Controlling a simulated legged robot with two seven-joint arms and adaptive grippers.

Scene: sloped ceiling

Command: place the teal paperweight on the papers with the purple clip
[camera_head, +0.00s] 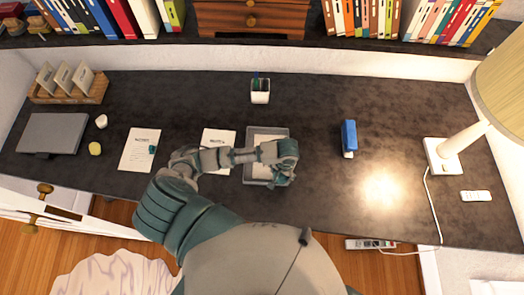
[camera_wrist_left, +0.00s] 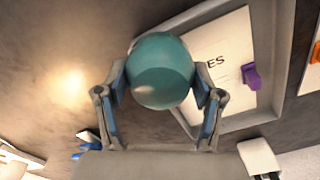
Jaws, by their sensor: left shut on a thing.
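The teal paperweight (camera_wrist_left: 162,72) is a rounded piece with a flat face, held between the two fingers of my left gripper (camera_wrist_left: 160,84). In the head view my left gripper (camera_head: 285,174) is over the right edge of the grey tray (camera_head: 249,172); I cannot clearly make out the paperweight there. The papers with the purple clip (camera_wrist_left: 222,65) lie in the tray. The purple clip (camera_wrist_left: 250,76) sits at the papers' edge, right of the paperweight in the wrist view. The papers also show in the head view (camera_head: 268,138), partly behind my arm. My right gripper is not in view.
Other papers (camera_head: 217,138) lie left of the tray, and more papers (camera_head: 137,152) further left. A pen cup (camera_head: 260,97) stands behind the tray. A blue stapler (camera_head: 348,138) and a lamp (camera_head: 443,155) are to the right. A white piece (camera_head: 101,121) and yellow piece (camera_head: 95,148) stand left.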

